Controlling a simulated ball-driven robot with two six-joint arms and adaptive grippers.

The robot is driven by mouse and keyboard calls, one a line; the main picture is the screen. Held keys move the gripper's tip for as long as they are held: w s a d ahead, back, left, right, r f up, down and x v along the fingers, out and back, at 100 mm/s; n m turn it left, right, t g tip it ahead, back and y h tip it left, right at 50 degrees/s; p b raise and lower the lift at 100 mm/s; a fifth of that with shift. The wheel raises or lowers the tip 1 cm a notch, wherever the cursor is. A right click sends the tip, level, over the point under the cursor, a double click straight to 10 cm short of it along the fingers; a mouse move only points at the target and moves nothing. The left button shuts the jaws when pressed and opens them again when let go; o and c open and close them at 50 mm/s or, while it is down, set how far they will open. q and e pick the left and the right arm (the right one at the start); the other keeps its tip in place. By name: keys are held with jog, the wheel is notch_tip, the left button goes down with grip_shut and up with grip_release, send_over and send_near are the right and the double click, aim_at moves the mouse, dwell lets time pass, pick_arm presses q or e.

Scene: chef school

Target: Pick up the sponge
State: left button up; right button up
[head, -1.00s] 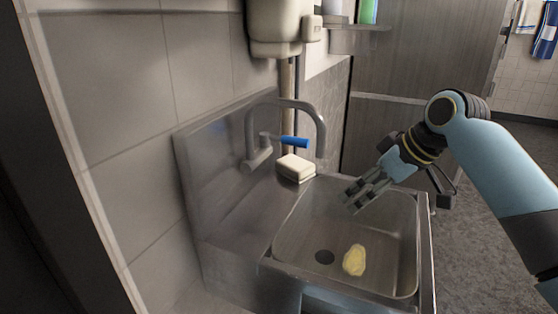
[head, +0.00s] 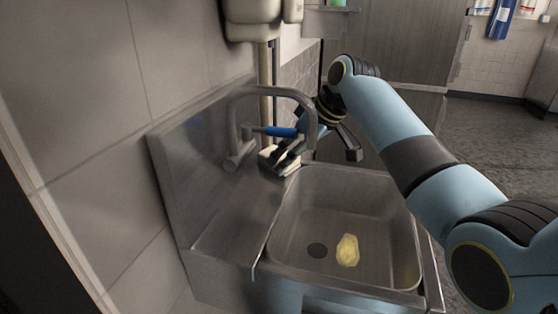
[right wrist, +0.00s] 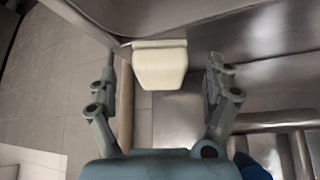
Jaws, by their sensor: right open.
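My left gripper is not in view.
The tap (head: 290,92) arches close over my right gripper, with its blue lever (head: 275,131) just above. A lumpy yellow object (head: 347,250) lies in the basin (head: 385,230) near the drain (head: 317,250). A dispenser (head: 252,20) hangs on the wall above.

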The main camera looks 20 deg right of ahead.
aim_at(286, 154)
jog(key=w+a, duration=0.1)
jog(key=w+a+f, duration=0.1)
jog(key=w, duration=0.1)
jog(key=c, duration=1.3)
jog(key=shift+o, duration=0.2)
jog(key=shift+r, duration=0.5)
jog(key=r, duration=0.2)
jog(key=d+r, duration=0.1)
jog(key=shift+s+r, duration=0.3)
jog(key=shift+r, duration=0.05)
jog(key=s+d+r+p, duration=0.1)
jog(key=s+d+r, duration=0.5)
jog(key=d, duration=0.2)
jog(key=shift+d+r, duration=0.15)
jog(key=shift+d, duration=0.2)
